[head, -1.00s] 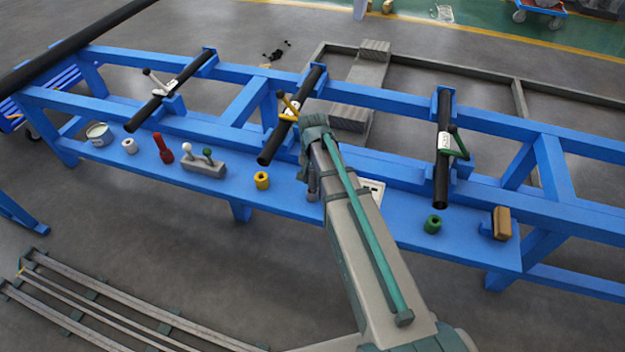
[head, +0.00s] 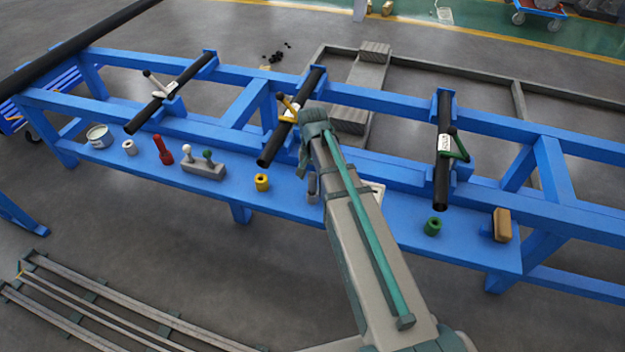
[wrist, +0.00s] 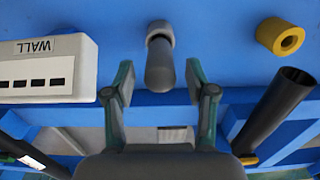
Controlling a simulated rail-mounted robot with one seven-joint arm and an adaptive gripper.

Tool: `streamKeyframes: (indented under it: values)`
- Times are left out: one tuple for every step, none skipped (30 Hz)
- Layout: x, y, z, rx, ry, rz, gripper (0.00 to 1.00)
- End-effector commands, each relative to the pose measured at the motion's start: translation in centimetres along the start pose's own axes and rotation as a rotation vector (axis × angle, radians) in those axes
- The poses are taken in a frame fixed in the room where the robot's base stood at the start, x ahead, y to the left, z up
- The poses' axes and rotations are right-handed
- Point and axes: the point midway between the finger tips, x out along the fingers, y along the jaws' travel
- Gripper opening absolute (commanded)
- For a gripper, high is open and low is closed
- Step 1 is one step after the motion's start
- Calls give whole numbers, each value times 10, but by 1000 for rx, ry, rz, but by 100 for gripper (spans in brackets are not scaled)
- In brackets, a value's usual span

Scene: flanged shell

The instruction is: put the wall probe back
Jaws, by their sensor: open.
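The wall probe appears to be the dark grey, round-ended cylinder with a lighter grey collar (wrist: 160,62) at the top middle of the wrist view. My gripper (wrist: 160,80) is open, its two green-grey fingers spread to either side of the probe's near end, with visible gaps and no contact seen. The white box marked WALL (wrist: 45,65) lies left of the probe. In the head view a grey upright piece (head: 312,186), likely the probe, shows on the blue shelf beside my arm. My fingertips are mostly hidden there by the wrist.
A yellow ring (head: 262,182) and a black pipe (head: 281,138) with a yellow-handled clamp are close by. The blue shelf (head: 335,215) also carries a green ring (head: 432,226), a brown block (head: 502,224) and a grey block with knobs (head: 203,168). Blue rails run behind.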

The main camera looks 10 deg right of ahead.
Motion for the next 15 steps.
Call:
streamKeyframes:
  values:
    - [-10,0,0,0,2,-2,56]
    - [-15,0,0,0,2,-1,56]
    - [-22,0,-1,0,3,-2,56]
    - [-28,0,0,0,3,-2,56]
    - [-34,0,-1,0,2,-1,56]
    - [-41,0,-1,0,3,-2,56]
    - [-47,0,-1,0,2,-1,56]
    - [-52,0,0,0,2,-1,56]
    - [-59,0,-1,0,3,-2,56]
    - [-64,0,-1,0,2,-1,56]
    - [-68,0,-1,0,2,-1,56]
    - [-73,0,-1,0,2,-1,56]
    - [-77,0,-1,0,2,-1,56]
    - [-81,0,-1,0,1,-1,56]
    - [-84,0,0,0,1,0,56]
